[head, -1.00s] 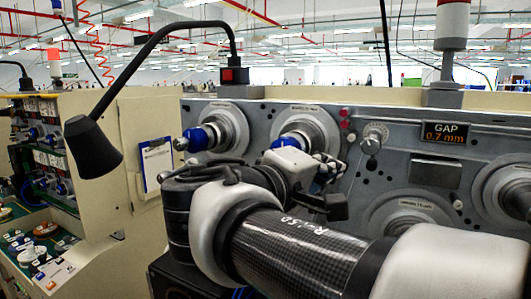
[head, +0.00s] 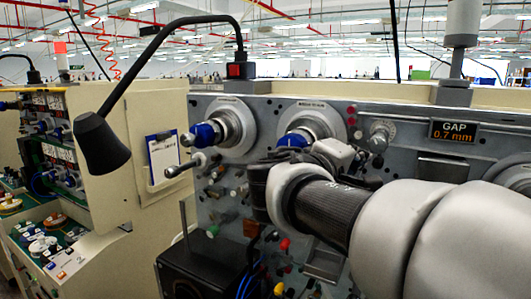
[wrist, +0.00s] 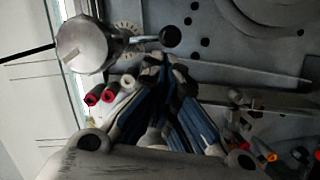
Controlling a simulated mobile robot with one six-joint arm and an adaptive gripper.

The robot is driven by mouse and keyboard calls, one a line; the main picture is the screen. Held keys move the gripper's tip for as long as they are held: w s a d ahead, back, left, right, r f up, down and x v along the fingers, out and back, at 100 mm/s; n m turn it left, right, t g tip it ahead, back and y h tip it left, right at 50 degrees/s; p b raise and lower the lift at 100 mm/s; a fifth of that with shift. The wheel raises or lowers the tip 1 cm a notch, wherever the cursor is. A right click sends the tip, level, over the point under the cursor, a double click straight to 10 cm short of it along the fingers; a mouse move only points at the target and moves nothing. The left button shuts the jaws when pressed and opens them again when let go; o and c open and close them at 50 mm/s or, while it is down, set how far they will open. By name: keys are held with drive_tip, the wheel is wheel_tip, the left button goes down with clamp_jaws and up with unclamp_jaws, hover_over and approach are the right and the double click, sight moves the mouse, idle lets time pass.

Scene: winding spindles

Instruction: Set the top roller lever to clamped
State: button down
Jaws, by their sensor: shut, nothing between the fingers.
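No label marks the top roller lever, and I cannot tell its setting. One lever, with a black handle on a pale hub (head: 180,170), sticks out at the panel's left, below the left spindle. A silver knob (wrist: 85,45) with a short arm ending in a black ball (wrist: 170,37) stands over a marked dial; it also shows in the head view (head: 378,143). My gripper (wrist: 162,62) is shut and empty, its blue-padded fingers converging close to this knob and ball. I cannot tell whether they touch. In the head view my arm hides the fingers.
Two spindles with blue parts (head: 205,134) (head: 292,140) project from the panel. Red and white buttons (wrist: 100,95) lie close beside my fingers. A GAP display (head: 452,130) reads 0.7 mm. A black lamp (head: 100,140) hangs at the left.

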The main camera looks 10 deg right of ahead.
drive_tip(key=shift+s+d+f+n+b, duration=0.25)
drive_tip(key=shift+f+n+b, duration=0.15)
drive_tip(key=shift+n+b, duration=0.55)
drive_tip(key=s+d+n+b, duration=0.1)
drive_tip(key=n+b, duration=0.1)
drive_tip(key=n, duration=0.1)
drive_tip(key=d+n+t+b, duration=0.1)
drive_tip(key=n+b, duration=0.2)
drive_tip(key=s+d+f+n+t+h+b, duration=0.1)
drive_tip(key=d+n+b, duration=0.1)
drive_tip(key=n, duration=0.1)
drive_tip(key=shift+s+b, duration=0.35)
drive_tip(key=shift+b, duration=0.05)
drive_tip(key=shift+d+r, duration=0.15)
idle(0.4)
drive_tip(key=shift+s, duration=0.1)
idle(0.4)
